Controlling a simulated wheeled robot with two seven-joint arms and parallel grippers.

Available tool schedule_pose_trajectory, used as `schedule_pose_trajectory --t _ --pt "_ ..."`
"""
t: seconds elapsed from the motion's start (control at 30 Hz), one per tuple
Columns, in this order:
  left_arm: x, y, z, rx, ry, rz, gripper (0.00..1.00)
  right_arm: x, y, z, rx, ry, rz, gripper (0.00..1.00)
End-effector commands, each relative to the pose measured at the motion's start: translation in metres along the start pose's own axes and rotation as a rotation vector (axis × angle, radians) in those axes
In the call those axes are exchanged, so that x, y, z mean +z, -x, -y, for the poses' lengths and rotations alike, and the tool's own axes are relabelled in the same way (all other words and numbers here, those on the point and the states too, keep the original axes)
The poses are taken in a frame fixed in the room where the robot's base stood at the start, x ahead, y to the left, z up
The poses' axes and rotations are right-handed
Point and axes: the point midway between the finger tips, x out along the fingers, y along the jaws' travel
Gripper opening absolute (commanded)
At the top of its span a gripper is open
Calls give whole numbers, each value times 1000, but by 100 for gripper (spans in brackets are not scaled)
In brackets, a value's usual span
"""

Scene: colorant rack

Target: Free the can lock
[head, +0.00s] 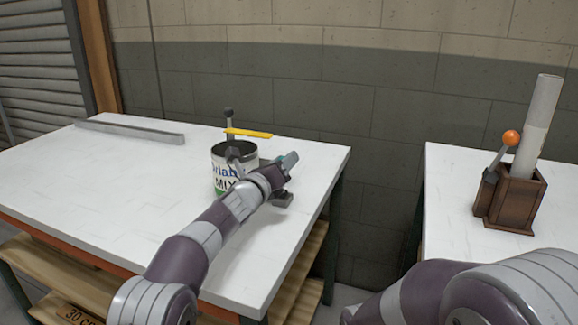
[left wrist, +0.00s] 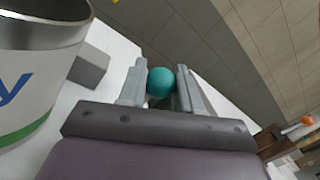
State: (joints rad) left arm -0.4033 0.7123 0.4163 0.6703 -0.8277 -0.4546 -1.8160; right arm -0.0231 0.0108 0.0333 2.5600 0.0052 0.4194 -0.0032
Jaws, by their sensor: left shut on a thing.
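A white can (head: 221,176) with dark "MIX" lettering and a green base band stands upright near the right end of the left table; its open top shows in the left wrist view (left wrist: 28,85). A yellow bar (head: 250,133) and a dark-knobbed post (head: 229,122) show at the can's top. My left gripper (head: 289,161) is just right of the can, its fingers shut on a teal ball knob (left wrist: 160,83). What the knob is fixed to is hidden by the gripper. My right arm shows at lower right, but its gripper is out of view.
A grey bar (head: 130,131) lies at the back left of the white table (head: 85,185). On the right table (head: 455,190) stands a brown wooden box (head: 518,202) with an orange-knobbed lever (head: 511,138) and a tall pale roll (head: 539,120). A gap separates the tables.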

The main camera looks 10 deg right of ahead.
Motion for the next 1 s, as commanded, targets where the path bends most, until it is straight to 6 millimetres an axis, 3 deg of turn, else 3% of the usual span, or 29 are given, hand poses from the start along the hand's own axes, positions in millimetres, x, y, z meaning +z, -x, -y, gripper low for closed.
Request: schedule_pose_trajectory --t 0.67,0.7,0.77,1.0 --pt "-1 1 -6 2 74 6 0 0 -1 0 0 0 0 43" --pt "-1 1 -6 2 74 5 40 0 -1 0 0 0 0 43" --pt "-1 1 -6 2 74 6 57 0 -1 0 0 0 0 43" --pt "1 1 -6 1 72 9 57 0 -1 0 0 0 0 43"
